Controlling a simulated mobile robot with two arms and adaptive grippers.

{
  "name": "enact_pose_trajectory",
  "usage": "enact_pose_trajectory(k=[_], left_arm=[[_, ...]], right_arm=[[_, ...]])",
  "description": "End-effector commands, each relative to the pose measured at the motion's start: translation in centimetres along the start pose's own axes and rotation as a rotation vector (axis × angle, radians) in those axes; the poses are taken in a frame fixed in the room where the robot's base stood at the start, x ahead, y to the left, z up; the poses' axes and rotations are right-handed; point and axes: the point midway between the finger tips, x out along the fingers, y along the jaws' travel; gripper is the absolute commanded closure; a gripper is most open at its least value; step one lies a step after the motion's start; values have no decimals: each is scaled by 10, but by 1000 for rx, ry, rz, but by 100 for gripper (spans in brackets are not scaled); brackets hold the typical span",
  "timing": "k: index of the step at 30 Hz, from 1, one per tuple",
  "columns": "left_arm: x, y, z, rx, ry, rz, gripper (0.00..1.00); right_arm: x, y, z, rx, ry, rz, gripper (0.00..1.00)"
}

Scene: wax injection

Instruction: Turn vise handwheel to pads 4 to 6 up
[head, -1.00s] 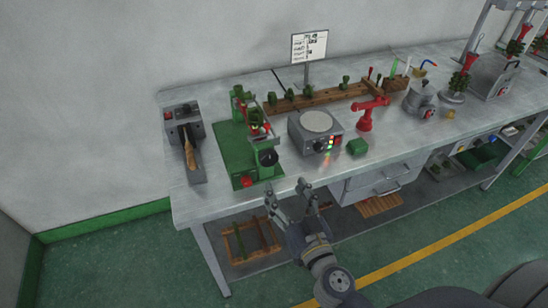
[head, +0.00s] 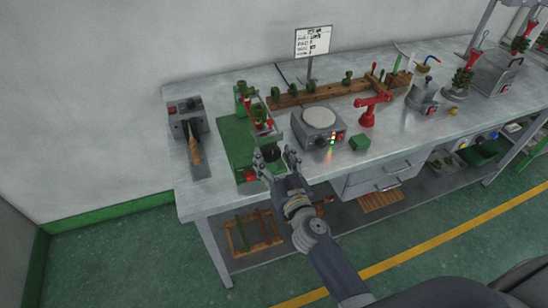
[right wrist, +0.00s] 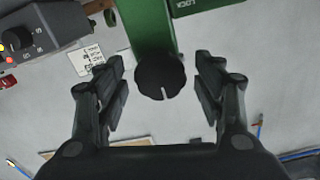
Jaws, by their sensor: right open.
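The green vise fixture (head: 236,143) stands on the bench left of centre, with a red button at its front. Its black handwheel (head: 270,152) is at the front and partly hidden by my right gripper (head: 276,165) in the head view. In the right wrist view the round black handwheel (right wrist: 160,77), with a light mark at its lower rim, sits between the fingertips of my open right gripper (right wrist: 161,80). There is a gap on both sides, and the fingers do not seem to touch it. The vise pads cannot be told apart. My left gripper is not in view.
A grey box with a round plate (head: 319,127) and lit buttons stands right of the vise. A grey holder with a wooden-handled tool (head: 195,150) lies to the left.

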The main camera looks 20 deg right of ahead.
Motion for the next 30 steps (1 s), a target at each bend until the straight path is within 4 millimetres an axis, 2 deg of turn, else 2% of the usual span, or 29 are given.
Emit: enact_pose_trajectory(k=[1, 2, 7, 19, 30], left_arm=[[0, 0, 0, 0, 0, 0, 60], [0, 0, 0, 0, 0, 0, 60], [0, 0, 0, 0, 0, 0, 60], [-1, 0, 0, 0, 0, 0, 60], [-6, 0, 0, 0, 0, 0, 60]], right_arm=[[0, 0, 0, 0, 0, 0, 38], [0, 0, 0, 0, 0, 0, 42], [0, 0, 0, 0, 0, 0, 81], [0, 0, 0, 19, 0, 0, 82], [0, 0, -1, 150, 0, -1, 82]])
